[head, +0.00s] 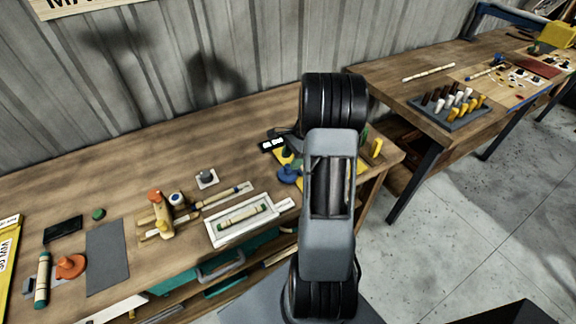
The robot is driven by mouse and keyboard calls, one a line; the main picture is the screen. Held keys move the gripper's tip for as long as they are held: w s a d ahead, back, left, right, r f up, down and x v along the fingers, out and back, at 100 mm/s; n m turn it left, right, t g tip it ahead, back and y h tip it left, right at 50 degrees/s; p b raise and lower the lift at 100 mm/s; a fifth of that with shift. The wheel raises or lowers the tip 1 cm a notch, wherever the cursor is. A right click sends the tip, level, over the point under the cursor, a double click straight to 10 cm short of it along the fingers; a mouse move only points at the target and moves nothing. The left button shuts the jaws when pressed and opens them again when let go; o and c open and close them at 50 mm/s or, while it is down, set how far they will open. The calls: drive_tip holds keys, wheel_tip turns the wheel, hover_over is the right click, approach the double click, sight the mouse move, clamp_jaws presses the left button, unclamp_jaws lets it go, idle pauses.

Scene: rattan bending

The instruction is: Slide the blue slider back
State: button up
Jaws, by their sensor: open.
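A blue rounded piece (288,174), which looks like the blue slider, is near the right end of the near workbench (120,165). It stands by a yellow base (287,156), just left of my arm. My arm covers much of this area, so the slider's track and its full travel cannot be seen. A yellow upright piece (377,148) shows on the other side of my arm. My gripper is not visible; it is hidden behind or outside what this view shows of the arm.
Left of the slider are a small dark display (272,144), a white tray (217,237) with a green-ended rod, a wooden clamp-like tool (160,214) and an orange knob (70,266). A corrugated wall (190,70) stands behind. A second bench (405,82) stands right, across a gap.

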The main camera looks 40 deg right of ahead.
sight(288, 166)
drive_tip(key=shift+x, duration=1.95)
drive_tip(key=shift+c, duration=0.3)
clamp_jaws()
